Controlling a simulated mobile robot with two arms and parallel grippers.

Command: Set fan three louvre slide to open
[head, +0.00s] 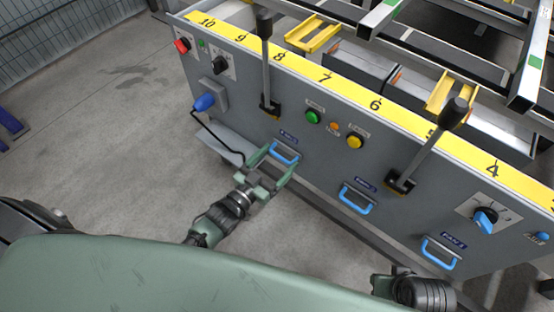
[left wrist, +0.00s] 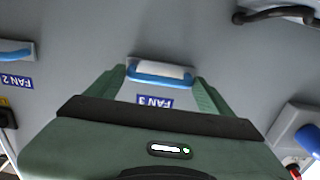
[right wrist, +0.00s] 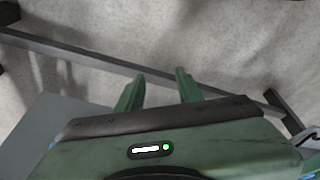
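The fan three louvre slide has a blue handle (head: 285,153) on the grey panel front, at the left of three such handles in the head view. In the left wrist view its blue handle (left wrist: 160,74) sits on a pale plate above the label "FAN 3" (left wrist: 154,101), upside down. My left gripper (head: 271,163) is open, with its fingers on either side of the handle; I cannot tell whether they touch it. My right gripper (right wrist: 157,80) is open and empty above the floor in the right wrist view.
Two more blue handles, the middle one (head: 355,199) and the right one (head: 441,252), sit along the panel. A blue plug (head: 204,102) and a bent black bar (head: 215,140) are left of my left gripper. Two black-knobbed levers (head: 265,60) (head: 430,145) stand up from the panel.

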